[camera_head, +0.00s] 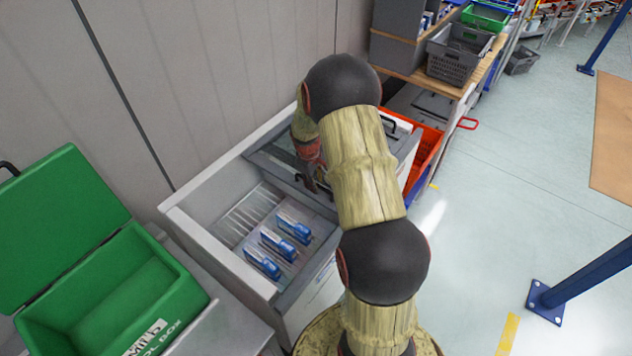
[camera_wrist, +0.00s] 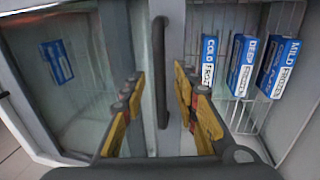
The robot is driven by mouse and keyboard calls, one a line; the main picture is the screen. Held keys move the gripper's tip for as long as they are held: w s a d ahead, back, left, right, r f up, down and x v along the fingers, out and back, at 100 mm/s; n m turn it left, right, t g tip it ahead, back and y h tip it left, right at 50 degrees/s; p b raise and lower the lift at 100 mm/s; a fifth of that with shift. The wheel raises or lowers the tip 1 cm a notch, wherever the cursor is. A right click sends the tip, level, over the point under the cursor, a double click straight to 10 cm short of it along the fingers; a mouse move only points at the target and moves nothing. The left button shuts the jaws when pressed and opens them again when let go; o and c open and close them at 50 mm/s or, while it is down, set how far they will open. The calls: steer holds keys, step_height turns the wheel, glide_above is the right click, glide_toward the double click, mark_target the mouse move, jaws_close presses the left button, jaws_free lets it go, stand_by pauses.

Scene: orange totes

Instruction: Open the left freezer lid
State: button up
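The chest freezer (camera_head: 190,215) stands against the wall. Its left part is uncovered, showing a wire rack and three blue boxes (camera_head: 278,243). A grey-framed glass lid (camera_head: 265,160) lies over the right part, partly hidden by my arm. In the wrist view the glass lid (camera_wrist: 75,80) is on the left, with the uncovered boxes (camera_wrist: 243,65) on the right. A dark bar handle (camera_wrist: 160,75) runs between the two yellow-and-black fingers of my gripper (camera_wrist: 160,85), with gaps on both sides. My gripper (camera_head: 313,182) is over the lid's edge in the head view.
A green open toolbox (camera_head: 110,290) stands left of the freezer. An orange-red bin (camera_head: 428,150) is beyond its right end. A grey crate (camera_head: 458,55) sits on a wooden shelf at the back. The floor at right is clear up to a blue post (camera_head: 580,280).

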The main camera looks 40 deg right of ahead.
step_height(320, 180, up, 12)
steer(key=a, duration=0.2)
steer(key=shift+s+a, duration=0.15)
steer(key=shift+s, duration=0.05)
steer(key=shift+f, duration=0.15)
stand_by(0.6)
steer(key=s+a+r+t+b, duration=0.1)
steer(key=s+a+r, duration=0.5)
steer(key=a, duration=0.3)
steer(key=s+a+r+m+t+y+b, duration=0.1)
steer(key=s+a+r+t, duration=0.1)
steer(key=s+a+r, duration=0.4)
steer(key=s+a+r+m+t+y+b, duration=0.1)
steer(key=s+a+r+t, duration=0.1)
steer(key=s+a+r, duration=0.5)
steer(key=s+a, duration=0.4)
steer(key=a, duration=0.3)
steer(key=shift+a, duration=0.2)
